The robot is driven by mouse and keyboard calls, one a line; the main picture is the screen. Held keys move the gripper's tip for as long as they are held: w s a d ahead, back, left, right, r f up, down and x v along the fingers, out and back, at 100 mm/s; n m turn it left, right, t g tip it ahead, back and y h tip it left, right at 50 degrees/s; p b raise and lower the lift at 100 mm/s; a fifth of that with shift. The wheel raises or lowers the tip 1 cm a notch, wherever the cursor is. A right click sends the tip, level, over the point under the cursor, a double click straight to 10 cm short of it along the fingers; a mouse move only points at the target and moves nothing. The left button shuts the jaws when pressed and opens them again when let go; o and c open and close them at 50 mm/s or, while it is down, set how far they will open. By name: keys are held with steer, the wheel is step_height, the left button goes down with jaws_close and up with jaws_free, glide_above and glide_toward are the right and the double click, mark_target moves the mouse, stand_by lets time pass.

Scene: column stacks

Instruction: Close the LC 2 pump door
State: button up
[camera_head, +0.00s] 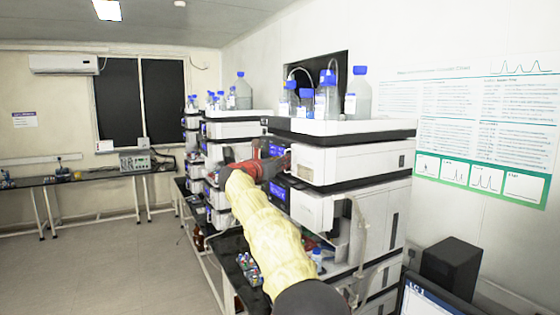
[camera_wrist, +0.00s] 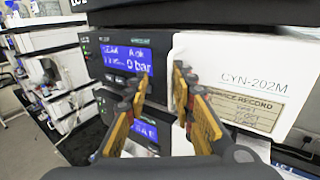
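My gripper (camera_head: 258,168) is in front of the upper module of the near column stack. In the wrist view my gripper (camera_wrist: 160,88) has its two yellow-padded fingers apart, with nothing seen between them. Its tips are by the gap between a module's blue display (camera_wrist: 127,58) and a white panel (camera_wrist: 208,52) marked CYN-202M, which looks like the pump door. The white panel (camera_head: 345,163) also shows in the head view. I cannot tell whether the fingers touch it, how far it stands open, or which stack is LC 2.
Solvent bottles (camera_head: 326,95) stand on top of the near stack. Below, another module has a white front (camera_head: 310,208) beside exposed tubing. More stacks (camera_head: 195,150) stand farther left. A monitor (camera_head: 430,300) and black box (camera_head: 452,262) are at right. The left floor is clear.

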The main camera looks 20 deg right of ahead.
steer(key=shift+f, duration=0.1)
steer(key=v, duration=1.2)
